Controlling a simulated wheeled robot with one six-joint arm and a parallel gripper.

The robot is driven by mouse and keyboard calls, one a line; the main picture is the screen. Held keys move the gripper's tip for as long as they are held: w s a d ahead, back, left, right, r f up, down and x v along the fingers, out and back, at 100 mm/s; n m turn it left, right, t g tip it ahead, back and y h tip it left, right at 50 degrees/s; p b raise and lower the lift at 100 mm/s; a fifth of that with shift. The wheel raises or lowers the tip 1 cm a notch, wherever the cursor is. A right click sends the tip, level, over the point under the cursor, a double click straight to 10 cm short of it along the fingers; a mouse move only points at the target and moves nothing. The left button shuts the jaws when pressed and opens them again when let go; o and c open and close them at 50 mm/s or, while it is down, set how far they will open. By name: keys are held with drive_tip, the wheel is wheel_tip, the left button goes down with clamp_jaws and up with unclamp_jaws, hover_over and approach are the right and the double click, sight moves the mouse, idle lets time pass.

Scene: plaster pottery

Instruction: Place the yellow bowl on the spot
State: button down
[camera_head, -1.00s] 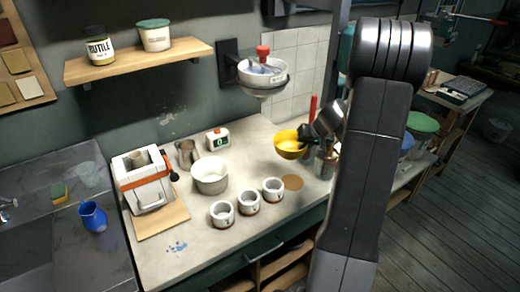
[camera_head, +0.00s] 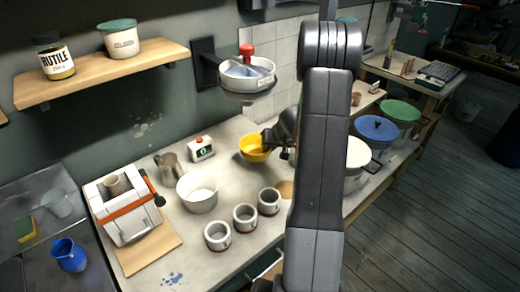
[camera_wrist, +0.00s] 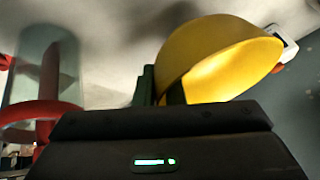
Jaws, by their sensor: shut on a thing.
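The yellow bowl (camera_head: 255,155) is at the back of the counter, right of the timer; whether it touches the counter I cannot tell. My gripper (camera_head: 268,139) is shut on the bowl's right side. In the wrist view the yellow bowl (camera_wrist: 220,55) fills the upper right above my gripper (camera_wrist: 152,95) and looks tilted there. The spot, a flat tan disc (camera_head: 286,188), lies on the counter in front of and to the right of the bowl. My arm hides part of the disc.
Three white cups (camera_head: 244,216) and a white bowl (camera_head: 197,192) stand left of the disc. The timer (camera_head: 201,147) and a metal jug (camera_head: 169,167) are behind. A wall-mounted basin (camera_head: 245,75) hangs above. A clear jar (camera_wrist: 45,65) shows in the wrist view.

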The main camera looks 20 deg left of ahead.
wheel_tip(320, 180, down, 6)
drive_tip(key=b, duration=0.2)
drive_tip(key=shift+w+a+r+b, duration=0.1)
drive_tip(key=shift+w+a+b, duration=0.05)
drive_tip(key=shift+b, duration=0.15)
drive_tip(key=w+a, duration=0.1)
drive_tip(key=w+a+p, duration=0.1)
drive_tip(key=w, duration=0.1)
drive_tip(key=shift+a+r+p, duration=0.15)
drive_tip(key=shift+r+p, duration=0.05)
drive_tip(key=shift+p, duration=0.1)
drive_tip(key=shift+w+a, duration=0.25)
drive_tip(key=shift+w, duration=0.05)
drive_tip(key=shift+w+a+p, duration=0.7)
drive_tip(key=shift+w+a, duration=0.35)
drive_tip(key=shift+w, duration=0.2)
drive_tip(key=shift+s+f, duration=0.1)
drive_tip(key=shift+f, duration=0.5)
drive_tip(key=shift+d, duration=0.1)
drive_tip(key=shift+f, duration=0.1)
drive_tip(key=c, duration=1.5)
unclamp_jaws()
